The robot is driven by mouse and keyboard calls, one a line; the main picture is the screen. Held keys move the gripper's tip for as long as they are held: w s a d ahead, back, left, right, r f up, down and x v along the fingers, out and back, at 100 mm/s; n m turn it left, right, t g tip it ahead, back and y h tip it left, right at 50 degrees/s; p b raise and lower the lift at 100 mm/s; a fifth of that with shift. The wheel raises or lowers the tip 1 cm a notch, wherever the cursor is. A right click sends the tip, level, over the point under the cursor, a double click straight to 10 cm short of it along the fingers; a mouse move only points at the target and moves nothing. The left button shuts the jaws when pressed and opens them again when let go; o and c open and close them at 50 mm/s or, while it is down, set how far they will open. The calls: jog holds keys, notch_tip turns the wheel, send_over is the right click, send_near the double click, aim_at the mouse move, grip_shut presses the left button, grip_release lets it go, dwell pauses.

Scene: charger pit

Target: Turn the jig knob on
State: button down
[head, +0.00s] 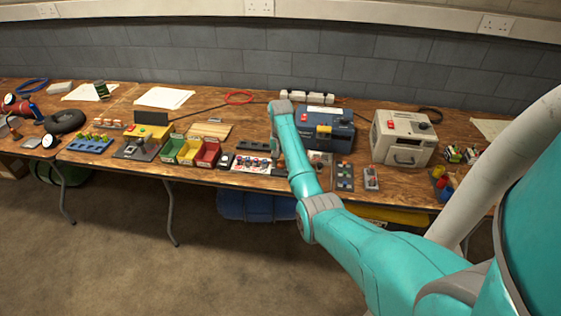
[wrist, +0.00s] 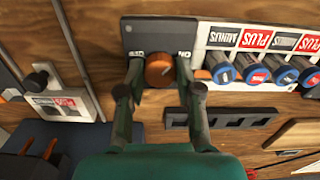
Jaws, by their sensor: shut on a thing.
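The jig knob (wrist: 159,70), a round orange-brown knob, sits on a dark grey plate (wrist: 148,35) in the wrist view. The plate carries white lettering on both sides of the knob; the right-hand label reads ON upside down, and the left one is partly covered by a finger. My gripper (wrist: 160,72) has one finger on each side of the knob and is shut on it. I cannot tell which label the knob points to. In the head view my arm hides the knob and most of the gripper.
Right of the plate in the wrist view is a white board (wrist: 245,65) with several blue-rimmed cylinders. A dark slotted rack (wrist: 225,118) lies close to the right finger. A light plate with a black lever (wrist: 68,104) is at left. A blue unit (head: 340,133) stands beside my arm.

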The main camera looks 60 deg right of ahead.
aim_at(280, 163)
jog(key=shift+m, duration=2.2)
jog(key=c, duration=0.8)
grip_release()
jog(key=shift+o, duration=0.2)
jog(key=shift+r, duration=3.75)
